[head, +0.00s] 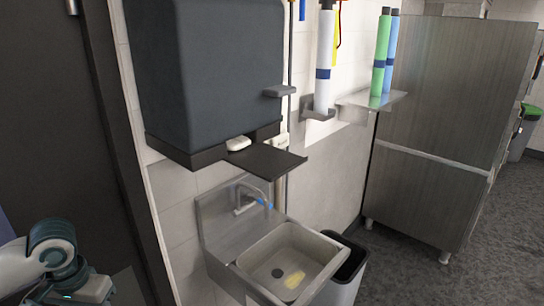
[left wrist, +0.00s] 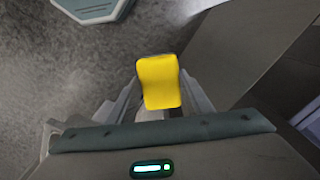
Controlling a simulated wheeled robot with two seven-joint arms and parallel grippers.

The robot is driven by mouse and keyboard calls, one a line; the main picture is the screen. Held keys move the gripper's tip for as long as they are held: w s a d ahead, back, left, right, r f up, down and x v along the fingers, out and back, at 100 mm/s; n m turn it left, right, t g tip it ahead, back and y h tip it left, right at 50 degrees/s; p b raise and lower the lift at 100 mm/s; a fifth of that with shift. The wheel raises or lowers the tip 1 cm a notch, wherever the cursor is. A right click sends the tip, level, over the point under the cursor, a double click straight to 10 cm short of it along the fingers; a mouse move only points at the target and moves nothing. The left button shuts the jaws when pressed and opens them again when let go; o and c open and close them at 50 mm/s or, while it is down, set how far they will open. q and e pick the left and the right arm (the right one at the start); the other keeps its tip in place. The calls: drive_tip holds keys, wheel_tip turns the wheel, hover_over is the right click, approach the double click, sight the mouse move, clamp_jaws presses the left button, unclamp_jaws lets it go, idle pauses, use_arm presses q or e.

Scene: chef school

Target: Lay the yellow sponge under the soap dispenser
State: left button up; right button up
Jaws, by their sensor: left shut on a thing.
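The yellow sponge (left wrist: 158,75) is between the fingers of my left gripper (left wrist: 158,98), which is shut on it; it sticks out beyond the fingertips, over grey floor. In the head view my left arm is at the lower left, left of the sink, and the sponge is not clearly visible there. A large dark grey wall unit (head: 215,70) above the sink may be the soap dispenser; I cannot tell for sure. Under it a small white object (head: 238,143) sits by a dark flat tray (head: 270,160). My right gripper is not in view.
A steel sink (head: 285,262) with a tap (head: 250,197) is below the unit; a yellowish patch lies in its basin. A bin (head: 350,268) stands right of it. A dark door frame is at left. Colored tubes stand on wall shelves (head: 372,101), near a steel cabinet (head: 440,110).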

use_arm(q)
drive_tip(key=s+a+r+n, duration=0.25)
drive_tip(key=a+r, duration=0.25)
drive_tip(key=a, duration=0.7)
wheel_tip(320, 180, up, 7)
drive_tip(key=w+m, duration=0.1)
drive_tip(key=w, duration=0.2)
drive_tip(key=w+d+m, duration=0.2)
drive_tip(key=w+d, duration=0.2)
drive_tip(key=d, duration=0.3)
drive_tip(key=w+d+m, duration=0.2)
drive_tip(key=w+d, duration=0.1)
drive_tip(key=d, duration=0.4)
drive_tip(key=d+f+m, duration=0.1)
drive_tip(key=d+f, duration=0.3)
drive_tip(key=d, duration=0.4)
drive_tip(key=d+f+m+b, duration=0.1)
drive_tip(key=d+f+m, duration=0.1)
drive_tip(key=d, duration=0.7)
drive_tip(key=shift+s+f, duration=0.45)
drive_tip(key=shift+f, duration=0.45)
drive_tip(key=shift+m, duration=0.25)
